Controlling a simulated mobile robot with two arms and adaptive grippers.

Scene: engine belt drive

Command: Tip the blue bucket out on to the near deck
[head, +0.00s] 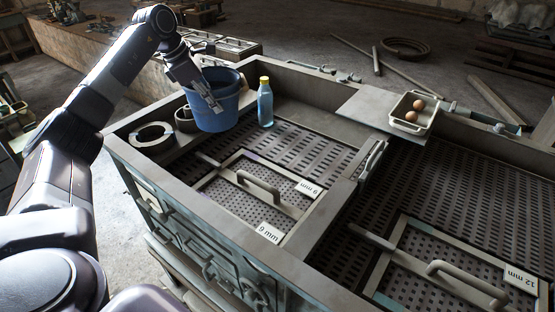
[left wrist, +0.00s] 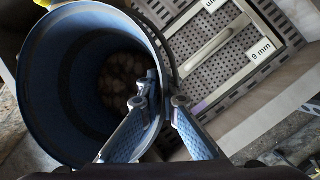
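The blue bucket (head: 212,112) is at the far left corner of the machine, its mouth up. In the left wrist view I look into the bucket (left wrist: 42,90); several pale rounded pieces (left wrist: 122,72) lie at its bottom. My left gripper (head: 212,104) has one finger inside the bucket and one outside; in the left wrist view the fingers (left wrist: 164,98) close on its wall. I cannot tell whether the bucket's base touches the ledge. The perforated deck marked 9 mm (head: 318,158) lies to its right, with a handled panel (head: 258,188). My right gripper is not in view.
A clear blue bottle with a yellow cap (head: 265,104) stands right of the bucket. Grey rings (head: 151,136) lie on the ledge to its left. A tray (head: 412,114) with brown eggs sits on a plate at the right. A second deck marked 12 mm (head: 470,190) lies further right.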

